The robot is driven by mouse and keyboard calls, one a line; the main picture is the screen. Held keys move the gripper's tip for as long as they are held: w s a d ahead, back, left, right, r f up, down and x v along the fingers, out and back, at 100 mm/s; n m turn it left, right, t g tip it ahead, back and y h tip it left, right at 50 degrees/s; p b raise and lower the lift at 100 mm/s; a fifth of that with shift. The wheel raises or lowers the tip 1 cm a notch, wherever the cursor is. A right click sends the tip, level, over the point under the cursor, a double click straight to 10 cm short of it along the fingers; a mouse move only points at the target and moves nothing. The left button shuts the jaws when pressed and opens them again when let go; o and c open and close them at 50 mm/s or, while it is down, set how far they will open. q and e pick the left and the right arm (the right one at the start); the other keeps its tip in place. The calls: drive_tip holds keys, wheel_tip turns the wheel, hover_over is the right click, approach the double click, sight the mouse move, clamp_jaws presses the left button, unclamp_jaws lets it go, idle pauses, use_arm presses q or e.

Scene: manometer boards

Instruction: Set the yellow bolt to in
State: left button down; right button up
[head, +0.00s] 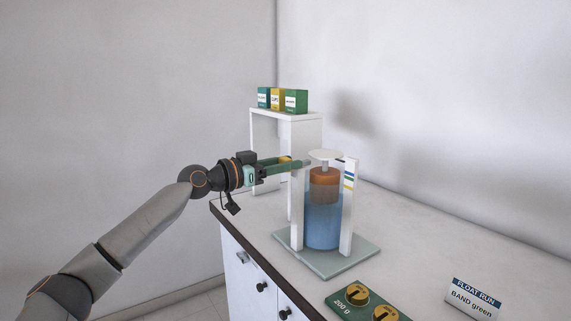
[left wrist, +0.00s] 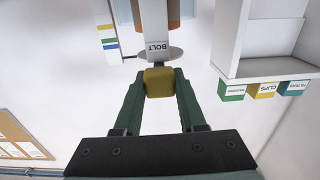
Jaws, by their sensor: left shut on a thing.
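The yellow bolt (left wrist: 159,82) is a small knob beside a plate marked BOLT (left wrist: 157,47) on a white post of the float stand. My left gripper (left wrist: 160,84) is shut on the yellow bolt, one green finger on each side. The stand holds a clear cylinder of blue liquid (head: 322,226) with an orange float (head: 324,180) under a white round pan (head: 325,155). How far in the bolt sits, I cannot tell. My right gripper is not in view.
A white shelf (head: 287,117) with teal, yellow and green boxes (head: 296,101) stands behind the arm. A green tray (head: 340,301) with brass weights lies at the front. A card (head: 474,298) reads FLOAT RUN, BAND green. The bench right of the stand is clear.

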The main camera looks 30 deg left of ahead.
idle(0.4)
use_arm(q)
drive_tip(key=shift+w+d+r, duration=0.1)
drive_tip(key=shift+w, duration=0.1)
drive_tip(key=shift+p+x, duration=0.5)
drive_tip(key=shift+x, duration=0.35)
drive_tip(key=shift+w+d, duration=0.15)
drive_tip(key=shift+w, duration=0.15)
drive_tip(key=c, duration=0.8)
unclamp_jaws()
drive_tip(key=shift+c, duration=0.2)
drive_tip(key=shift+o, duration=0.8)
drive_tip(key=shift+w, duration=0.15)
drive_tip(key=shift+o, duration=1)
